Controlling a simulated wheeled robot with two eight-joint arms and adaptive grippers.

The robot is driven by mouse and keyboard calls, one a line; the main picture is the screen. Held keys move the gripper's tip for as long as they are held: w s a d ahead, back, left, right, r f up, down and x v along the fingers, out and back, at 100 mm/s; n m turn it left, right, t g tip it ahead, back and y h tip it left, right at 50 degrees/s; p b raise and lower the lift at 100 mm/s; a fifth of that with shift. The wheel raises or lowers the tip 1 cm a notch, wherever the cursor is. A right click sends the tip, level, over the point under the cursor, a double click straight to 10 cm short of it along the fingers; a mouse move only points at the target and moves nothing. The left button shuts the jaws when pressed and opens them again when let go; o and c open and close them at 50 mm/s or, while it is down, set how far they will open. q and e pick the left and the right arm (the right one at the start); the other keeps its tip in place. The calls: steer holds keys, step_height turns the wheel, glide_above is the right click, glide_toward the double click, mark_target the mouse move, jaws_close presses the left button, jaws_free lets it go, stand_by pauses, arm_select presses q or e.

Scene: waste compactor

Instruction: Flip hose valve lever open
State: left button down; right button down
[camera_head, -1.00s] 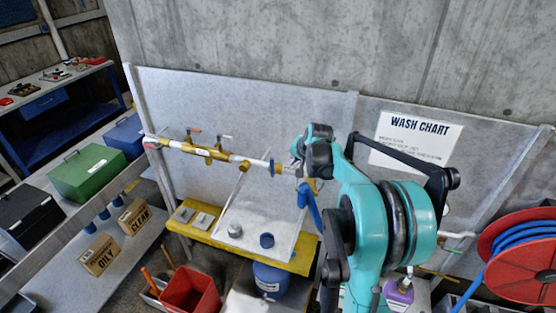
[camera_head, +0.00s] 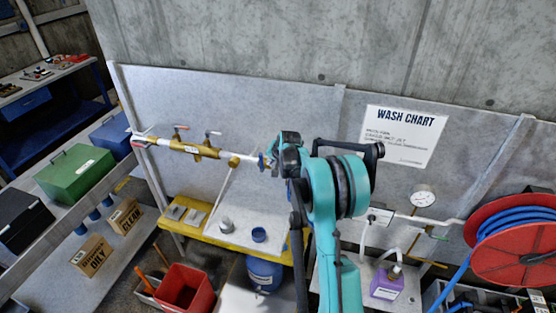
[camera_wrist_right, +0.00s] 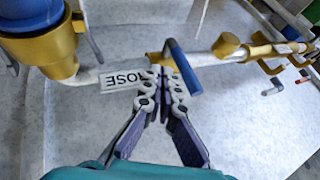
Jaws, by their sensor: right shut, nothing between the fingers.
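The hose valve lever is a blue handle (camera_wrist_right: 183,68) on a brass valve body (camera_wrist_right: 154,58), set in a white pipe beside a HOSE label (camera_wrist_right: 122,80). The handle lies across the pipe. In the head view the blue lever (camera_head: 262,160) shows just left of my right gripper (camera_head: 272,164). In the wrist view my right gripper (camera_wrist_right: 163,76) is shut and empty, its fingertips close beside the lever; I cannot tell if they touch. My arm hides the pipe to the right in the head view. My left gripper is out of view.
Two more valve levers (camera_head: 212,132) sit on the brass manifold (camera_head: 198,149) to the left. A brass fitting with a blue part (camera_wrist_right: 52,45) is left of the label. A pressure gauge (camera_head: 422,196) and red hose reel (camera_head: 520,240) are at right. A yellow-edged shelf (camera_head: 235,244) is below.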

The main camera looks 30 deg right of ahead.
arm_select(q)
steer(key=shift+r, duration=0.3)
arm_select(e)
steer(key=shift+w+a, duration=0.5)
steer(key=shift+w, duration=0.35)
